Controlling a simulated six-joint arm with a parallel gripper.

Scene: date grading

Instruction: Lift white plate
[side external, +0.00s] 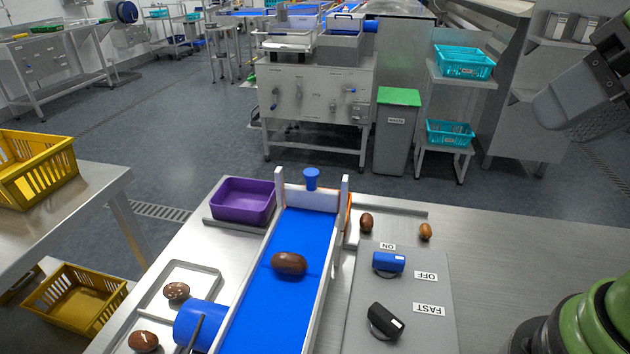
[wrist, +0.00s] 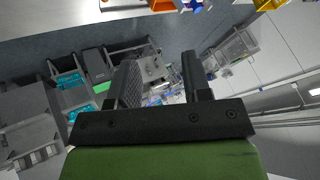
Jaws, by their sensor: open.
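In the side external view, the white plate (side external: 311,198) stands across the far end of the blue belt (side external: 282,240), between two upright posts. A blue knob (side external: 311,178) sits on its top edge. The plate appears down, with its lower edge close to the belt. My gripper (side external: 560,105) is high at the upper right, partly cut off by the frame and well away from the plate. In the wrist view, my gripper (wrist: 160,62) has its two dark fingers apart with nothing between them. I cannot make out the plate in the wrist view.
A brown date (side external: 289,263) lies on the belt before the plate. A purple bin (side external: 243,201) stands left of the plate. Two dates lie right of the belt, near a panel with a blue knob (side external: 389,262) and a black knob (side external: 385,321). A tray (side external: 200,270) is front left.

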